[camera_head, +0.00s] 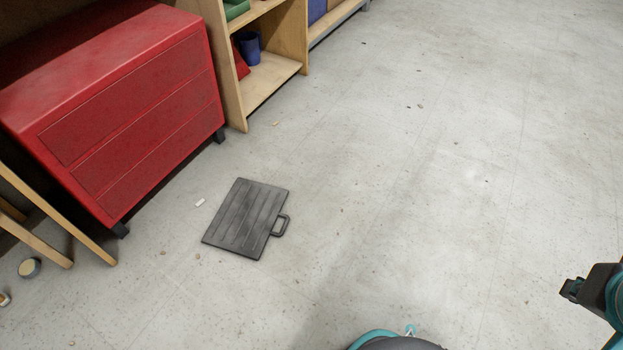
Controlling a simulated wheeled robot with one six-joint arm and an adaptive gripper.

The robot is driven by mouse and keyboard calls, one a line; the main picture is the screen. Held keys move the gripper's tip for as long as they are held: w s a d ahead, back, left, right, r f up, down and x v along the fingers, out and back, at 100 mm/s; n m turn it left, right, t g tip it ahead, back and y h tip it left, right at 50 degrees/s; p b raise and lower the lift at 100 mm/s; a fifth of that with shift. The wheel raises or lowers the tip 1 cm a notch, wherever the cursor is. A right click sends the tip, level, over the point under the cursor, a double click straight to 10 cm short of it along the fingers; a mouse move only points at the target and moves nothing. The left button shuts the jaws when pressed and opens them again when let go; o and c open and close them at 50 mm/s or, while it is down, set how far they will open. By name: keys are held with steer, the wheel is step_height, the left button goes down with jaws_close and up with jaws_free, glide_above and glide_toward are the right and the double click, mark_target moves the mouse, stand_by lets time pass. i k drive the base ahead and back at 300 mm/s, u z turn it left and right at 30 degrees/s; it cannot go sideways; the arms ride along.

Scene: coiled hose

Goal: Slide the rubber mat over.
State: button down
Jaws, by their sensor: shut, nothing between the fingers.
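The rubber mat (245,218) lies flat on the concrete floor, left of the picture's middle. It is dark grey, roughly square and ribbed, with a small loop handle (281,226) on its right side. My gripper (570,289) is at the right edge of the view, shut and empty, well apart from the mat. Much of my arm is cut off by the picture edge. The coiled hose is not in view.
A red drawer cabinet (130,120) and a wooden shelf (270,78) stand behind and left of the mat. The floor to the right is open, with small scattered debris.

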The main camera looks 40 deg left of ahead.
mark_target(244, 223)
steer(key=z, duration=0.3)
steer(key=i, duration=0.3)
steer(key=u, duration=0.75)
steer(key=i, duration=1.65)
steer(key=u, duration=1.8)
steer(key=i, duration=0.9)
steer(key=u, duration=1.1)
